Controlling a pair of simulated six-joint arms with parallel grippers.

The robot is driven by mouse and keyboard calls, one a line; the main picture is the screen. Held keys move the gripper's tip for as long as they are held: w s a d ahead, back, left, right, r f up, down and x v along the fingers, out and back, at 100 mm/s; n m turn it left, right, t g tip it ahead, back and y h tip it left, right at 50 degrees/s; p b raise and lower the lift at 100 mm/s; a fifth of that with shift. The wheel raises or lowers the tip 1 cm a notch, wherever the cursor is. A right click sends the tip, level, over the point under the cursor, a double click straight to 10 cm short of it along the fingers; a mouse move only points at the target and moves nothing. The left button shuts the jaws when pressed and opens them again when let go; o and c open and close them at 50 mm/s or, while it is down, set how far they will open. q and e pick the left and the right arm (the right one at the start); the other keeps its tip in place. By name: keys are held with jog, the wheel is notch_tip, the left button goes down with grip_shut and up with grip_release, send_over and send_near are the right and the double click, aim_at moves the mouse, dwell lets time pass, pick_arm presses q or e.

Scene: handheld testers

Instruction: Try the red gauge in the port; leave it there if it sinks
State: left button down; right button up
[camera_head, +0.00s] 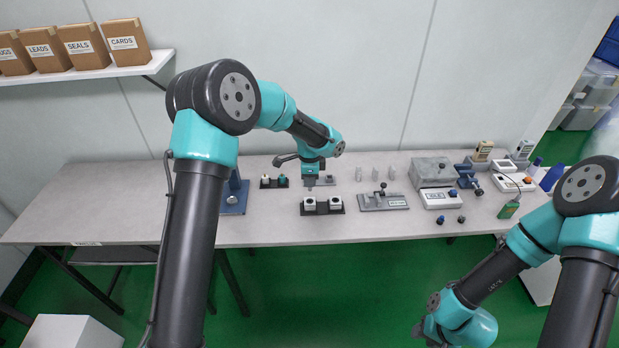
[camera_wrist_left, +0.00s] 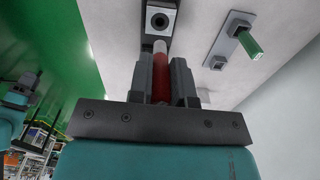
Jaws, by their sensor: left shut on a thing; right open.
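In the left wrist view my left gripper (camera_wrist_left: 160,82) is shut on the red gauge (camera_wrist_left: 160,80). The gauge's pale tip points at a white block with a dark round port (camera_wrist_left: 160,20). The tip looks close to the block; I cannot tell whether it has entered the port. The gauge is too small to make out there. My right gripper (camera_head: 428,334) is low at the bottom right, away from the table, open, its fingers barely visible.
A small plate with a green-handled piece (camera_wrist_left: 249,43) is beside the port. A grey fixture (camera_head: 384,201), a grey block (camera_head: 431,171) and white devices (camera_head: 440,199) stand to the right. A blue stand (camera_head: 234,200) is at the left. The table's left end is clear.

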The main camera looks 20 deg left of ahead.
aim_at(310, 190)
pick_arm(q)
jog(key=shift+f, duration=2.15)
jog(key=shift+f, duration=0.6)
jog(key=shift+r, duration=0.5)
dwell(4.8)
